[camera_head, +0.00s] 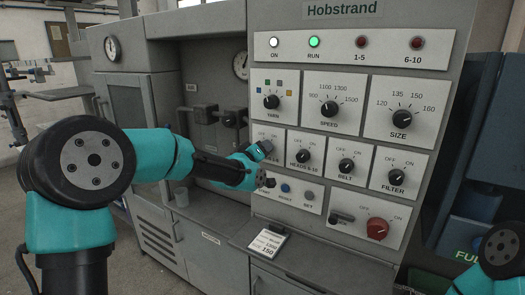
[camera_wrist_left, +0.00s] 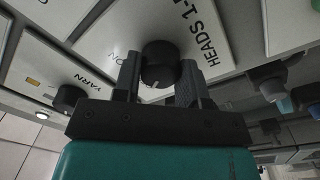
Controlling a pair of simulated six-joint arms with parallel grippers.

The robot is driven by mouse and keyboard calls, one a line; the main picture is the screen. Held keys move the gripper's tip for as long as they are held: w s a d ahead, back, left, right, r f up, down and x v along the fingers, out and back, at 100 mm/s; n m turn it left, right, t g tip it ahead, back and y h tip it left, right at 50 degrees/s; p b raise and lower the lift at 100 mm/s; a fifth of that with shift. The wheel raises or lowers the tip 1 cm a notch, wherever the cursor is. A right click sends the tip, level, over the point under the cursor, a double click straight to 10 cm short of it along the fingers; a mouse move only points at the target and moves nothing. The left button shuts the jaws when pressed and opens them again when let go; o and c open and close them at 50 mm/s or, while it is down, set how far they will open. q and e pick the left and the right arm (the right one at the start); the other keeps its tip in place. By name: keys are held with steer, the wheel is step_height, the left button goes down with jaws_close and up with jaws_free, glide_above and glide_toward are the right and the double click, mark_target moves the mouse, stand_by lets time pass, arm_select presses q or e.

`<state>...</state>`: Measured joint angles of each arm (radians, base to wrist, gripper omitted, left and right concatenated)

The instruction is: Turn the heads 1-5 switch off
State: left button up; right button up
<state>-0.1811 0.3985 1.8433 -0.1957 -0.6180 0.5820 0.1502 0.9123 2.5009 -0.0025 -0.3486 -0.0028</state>
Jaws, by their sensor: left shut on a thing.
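The heads 1-5 switch (camera_wrist_left: 160,66) is a black round knob on a light plate, its label partly cut off in the left wrist view. My left gripper (camera_wrist_left: 160,80) has one finger on each side of this knob and is shut on it. A pale mark shows on the knob's near edge; I cannot tell for certain which setting it points to. In the head view my left gripper (camera_head: 265,148) is at the heads 1-5 plate, and my own arm hides most of that knob. My right gripper is out of view.
The heads 6-10 knob (camera_head: 303,156) is close on the right, with the yarn knob (camera_head: 271,102) above. Reset buttons (camera_head: 285,188) sit below. The ON lamp (camera_head: 273,42) and green RUN lamp (camera_head: 313,42) are lit; the 1-5 lamp (camera_head: 361,42) looks dark red.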

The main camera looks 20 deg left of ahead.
arm_select(q)
steer(key=o, duration=0.9)
steer(key=shift+s, duration=0.1)
steer(key=v, duration=1.7)
steer(key=shift+s, duration=0.1)
step_height(320, 180, down, 30)
steer(key=s+d+m+g+y, duration=0.1)
steer(key=s+m+g+y, duration=0.1)
steer(key=g, duration=0.6)
steer(key=s+f+g, duration=0.3)
steer(key=s+f, duration=0.3)
steer(key=f, duration=0.2)
steer(key=s+d+f+m+g, duration=0.1)
steer(key=s+f+g, duration=0.2)
steer(key=s+f, duration=0.4)
steer(key=s+d+f+g, duration=0.1)
steer(key=s+f+g, duration=0.1)
steer(key=s+f, duration=0.4)
steer(key=shift+s+d+f+m+g, duration=0.1)
steer(key=shift+s+f+m+g, duration=0.1)
steer(key=shift+f, duration=0.55)
steer(key=shift+s+d+f+m+g, duration=0.1)
steer(key=shift+s+f+g, duration=0.1)
steer(key=shift+f, duration=0.6)
steer(key=shift+w, duration=0.1)
